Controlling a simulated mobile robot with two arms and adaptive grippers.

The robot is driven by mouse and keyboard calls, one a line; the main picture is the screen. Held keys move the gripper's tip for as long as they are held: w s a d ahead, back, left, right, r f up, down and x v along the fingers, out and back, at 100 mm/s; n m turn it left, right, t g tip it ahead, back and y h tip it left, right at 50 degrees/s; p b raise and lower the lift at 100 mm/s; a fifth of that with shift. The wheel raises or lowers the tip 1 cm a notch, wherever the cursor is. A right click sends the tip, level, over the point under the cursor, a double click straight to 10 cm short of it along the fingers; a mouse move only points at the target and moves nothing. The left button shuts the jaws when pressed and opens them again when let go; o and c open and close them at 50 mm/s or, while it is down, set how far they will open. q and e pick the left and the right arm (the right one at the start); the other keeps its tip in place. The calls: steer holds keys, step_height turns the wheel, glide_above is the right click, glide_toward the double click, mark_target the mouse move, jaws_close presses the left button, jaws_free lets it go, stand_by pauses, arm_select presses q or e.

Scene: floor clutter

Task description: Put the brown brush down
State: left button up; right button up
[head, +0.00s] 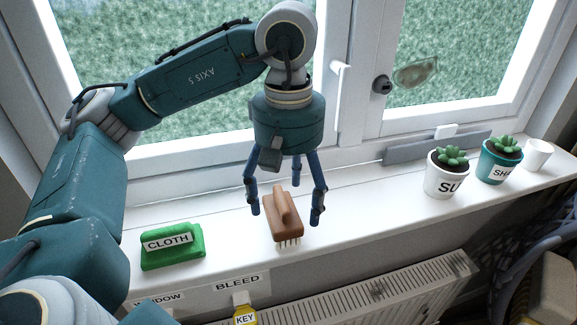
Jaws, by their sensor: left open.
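The brown brush (284,217) has a raised handle and pale bristles at its lower end. It is at the white windowsill (350,215), near the front edge, and appears to rest on it. My left gripper (287,205) comes down from above with its blue fingers spread around the brush. The fingers are open, with visible gaps between them and the brush. My right gripper does not show.
Potted succulents in a white pot (446,182) and a teal pot (498,168) stand right, beside a white cup (537,154). A radiator (370,295) is below. The window handle (338,85) is behind my gripper.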

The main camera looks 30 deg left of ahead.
arm_select(q)
step_height(320, 180, up, 10)
steer(key=p, duration=0.1)
steer(key=shift+r+p, duration=0.15)
steer(key=shift+p, duration=0.25)
